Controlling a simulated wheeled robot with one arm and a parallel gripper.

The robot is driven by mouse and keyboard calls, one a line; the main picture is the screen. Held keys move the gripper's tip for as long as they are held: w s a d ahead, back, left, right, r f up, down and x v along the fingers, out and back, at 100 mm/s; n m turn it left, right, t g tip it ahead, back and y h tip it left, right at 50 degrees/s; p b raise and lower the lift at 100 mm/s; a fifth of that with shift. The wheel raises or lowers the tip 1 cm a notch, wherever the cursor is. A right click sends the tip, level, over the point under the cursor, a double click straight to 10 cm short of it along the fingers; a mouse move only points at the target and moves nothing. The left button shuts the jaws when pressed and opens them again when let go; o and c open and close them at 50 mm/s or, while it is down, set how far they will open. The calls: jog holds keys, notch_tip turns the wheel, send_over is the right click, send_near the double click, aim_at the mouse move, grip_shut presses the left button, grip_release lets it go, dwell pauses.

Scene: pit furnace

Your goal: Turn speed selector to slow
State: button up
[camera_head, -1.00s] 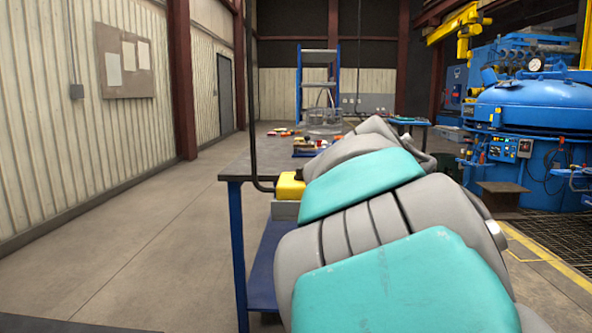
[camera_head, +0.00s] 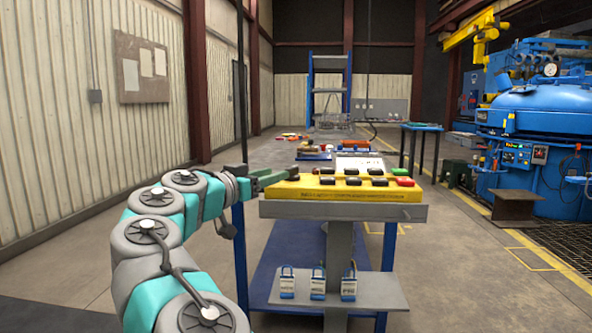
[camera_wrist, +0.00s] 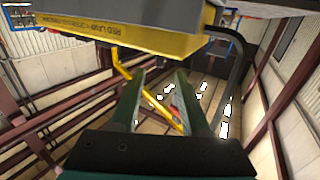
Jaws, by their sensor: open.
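A yellow control box (camera_head: 342,194) with two rows of black, red and green controls (camera_head: 352,178) sits on a grey stand. I cannot tell which control is the speed selector, and its setting is too small to read. My gripper (camera_head: 284,177) reaches in from the left, at the left end of the box, with green fingers. In the wrist view my gripper (camera_wrist: 160,76) is open with nothing between its fingers. There the box (camera_wrist: 130,36) shows its yellow, lettered side above the fingers, and its controls are hidden.
A table with a blue shelf (camera_head: 290,260) and loose items stands behind. A blue furnace (camera_head: 545,110) is at the right. The floor at left is clear.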

aim_at(291, 168)
jog(key=p+x, duration=0.2)
jog(key=x, duration=0.5)
jog(key=shift+w+d, duration=0.15)
jog(key=shift+w, duration=0.1)
jog(key=shift+c, duration=0.3)
grip_shut()
